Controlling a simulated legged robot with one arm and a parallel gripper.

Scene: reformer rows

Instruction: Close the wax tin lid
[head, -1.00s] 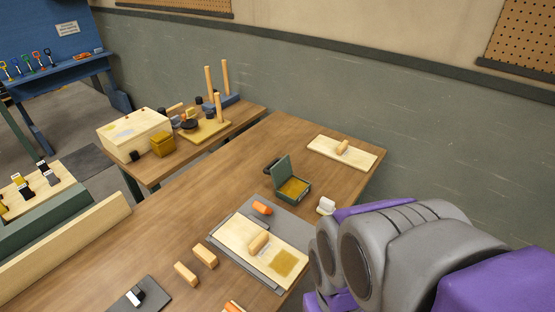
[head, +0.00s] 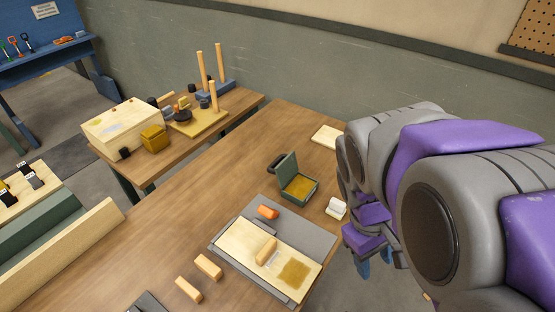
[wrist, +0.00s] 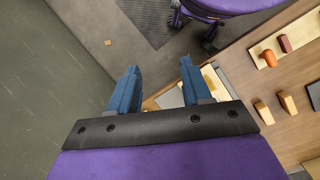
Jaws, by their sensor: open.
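The wax tin (head: 299,188) is a small green box with yellow-brown wax inside, on the wooden table. Its lid (head: 287,167) stands up, hinged open at the tin's far-left side. My gripper (head: 368,268) is low beside the table's right edge, to the right of the tin and apart from it. In the wrist view my gripper (wrist: 156,76) shows two blue fingers spread apart, with nothing between them. I cannot make out the tin in the wrist view.
A board with a wooden block (head: 266,251) lies on a grey mat (head: 313,237) in front of the tin. An orange piece (head: 268,212) and a white piece (head: 336,208) are near the tin. A second table (head: 230,107) with boxes and pegs stands behind left.

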